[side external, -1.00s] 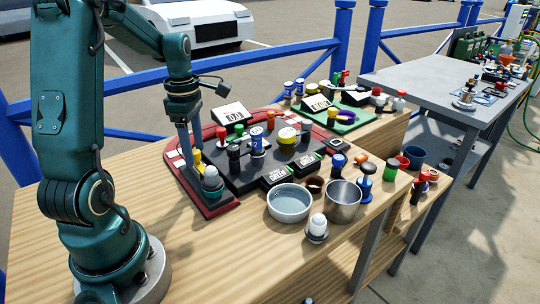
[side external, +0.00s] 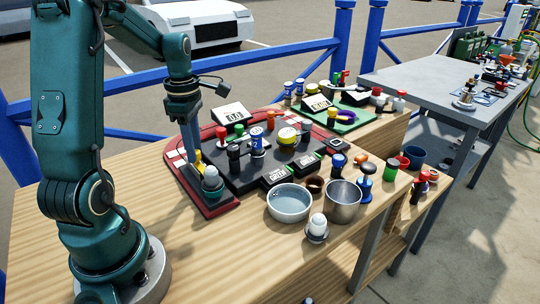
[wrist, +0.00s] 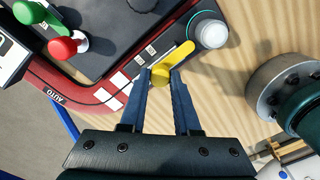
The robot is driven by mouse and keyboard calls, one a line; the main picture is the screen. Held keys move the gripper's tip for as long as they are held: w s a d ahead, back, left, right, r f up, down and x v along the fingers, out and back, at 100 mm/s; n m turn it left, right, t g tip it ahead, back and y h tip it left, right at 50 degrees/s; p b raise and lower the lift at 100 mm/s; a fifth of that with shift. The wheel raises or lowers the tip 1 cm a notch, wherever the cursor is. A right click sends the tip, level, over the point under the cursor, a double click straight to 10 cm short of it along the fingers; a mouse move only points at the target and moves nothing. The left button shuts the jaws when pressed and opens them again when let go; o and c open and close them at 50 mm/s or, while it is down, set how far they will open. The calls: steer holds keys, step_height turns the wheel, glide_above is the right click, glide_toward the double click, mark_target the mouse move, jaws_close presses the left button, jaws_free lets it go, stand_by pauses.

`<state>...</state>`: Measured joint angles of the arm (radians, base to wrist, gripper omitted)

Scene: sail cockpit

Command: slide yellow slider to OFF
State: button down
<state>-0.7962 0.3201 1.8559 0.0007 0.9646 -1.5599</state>
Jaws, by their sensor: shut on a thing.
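The yellow slider (wrist: 162,73) shows in the wrist view as a rounded yellow knob with a flat yellow bar running up and right toward a white-grey dome. My gripper (wrist: 163,80) is shut on the knob, with one blue finger on either side. In the side external view the yellow slider (side external: 198,157) stands at the near left end of the red-edged panel (side external: 222,208), and my gripper (side external: 191,164) points down at it. The fingers partly hide the slider there. I cannot read an OFF mark; AUTO lettering shows on the red edge in the wrist view.
The white-grey dome (side external: 211,176) stands close beside the slider. Red and green knobs (wrist: 62,47) and a display box (side external: 233,114) are on the panel. A bowl (side external: 289,203) and metal cup (side external: 344,201) stand to the right. Bare wood lies in front of the panel.

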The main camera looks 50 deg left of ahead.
stand_by(0.7)
steer(key=shift+a, duration=1.55)
steer(key=c, duration=0.6)
jaws_free()
step_height(320, 180, up, 5)
steer(key=shift+r, duration=0.1)
steer(key=shift+d, duration=0.1)
